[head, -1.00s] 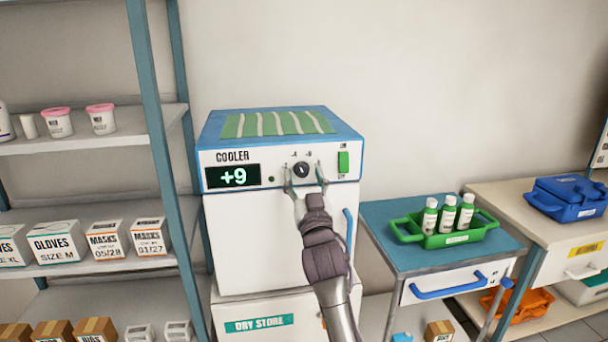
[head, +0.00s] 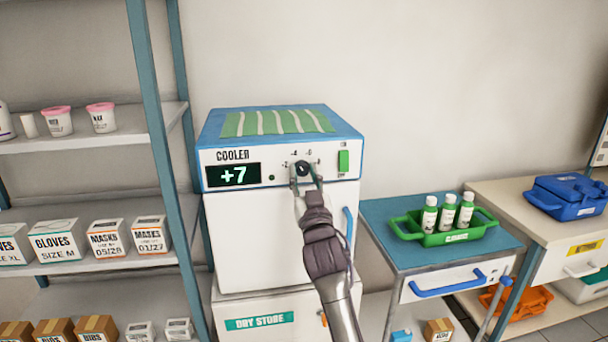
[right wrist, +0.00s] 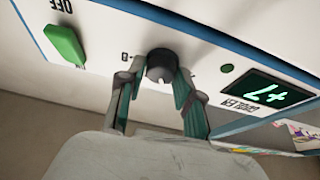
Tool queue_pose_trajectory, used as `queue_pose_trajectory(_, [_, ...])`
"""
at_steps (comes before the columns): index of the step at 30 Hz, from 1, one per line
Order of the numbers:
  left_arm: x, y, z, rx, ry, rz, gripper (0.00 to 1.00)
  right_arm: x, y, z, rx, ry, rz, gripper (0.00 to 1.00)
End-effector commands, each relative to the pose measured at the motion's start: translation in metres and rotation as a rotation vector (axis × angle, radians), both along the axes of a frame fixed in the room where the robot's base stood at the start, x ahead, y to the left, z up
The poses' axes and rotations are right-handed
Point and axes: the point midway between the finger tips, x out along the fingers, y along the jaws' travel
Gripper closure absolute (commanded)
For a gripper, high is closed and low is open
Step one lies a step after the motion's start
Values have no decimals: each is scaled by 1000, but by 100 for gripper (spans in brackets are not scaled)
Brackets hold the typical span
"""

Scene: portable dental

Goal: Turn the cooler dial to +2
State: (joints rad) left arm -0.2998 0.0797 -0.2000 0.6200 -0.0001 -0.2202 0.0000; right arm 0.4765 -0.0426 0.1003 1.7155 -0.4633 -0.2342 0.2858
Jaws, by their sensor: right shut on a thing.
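The black round dial (head: 302,168) sits on the front panel, right of the display. My right gripper (head: 305,178) is shut on the dial, reaching it from below. In the right wrist view the dial (right wrist: 160,66) sits between the two fingertips (right wrist: 160,80), and the display (right wrist: 265,95) appears upside down. Small marks surround the dial, partly hidden by the fingers. My left gripper is not in view.
A green switch (head: 343,161) is right of the dial. A shelf rack (head: 155,150) with boxes stands at the left. A cart (head: 385,220) with a green tray (head: 398,228) of bottles stands at the right. The cooler rests on a dry store box (head: 290,308).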

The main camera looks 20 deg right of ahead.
Motion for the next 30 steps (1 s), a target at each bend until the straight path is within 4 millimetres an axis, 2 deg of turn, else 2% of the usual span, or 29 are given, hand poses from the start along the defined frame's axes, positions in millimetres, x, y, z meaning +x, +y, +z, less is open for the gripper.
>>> queue_pose_trajectory(8, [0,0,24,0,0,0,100,0,-2,4,-159,39,-1,100])
queue_pose_trajectory(21, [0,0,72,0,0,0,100,0,-3,5,-538,129,0,100])
queue_pose_trajectory(30, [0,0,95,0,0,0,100,0,-3,4,-732,173,0,100])
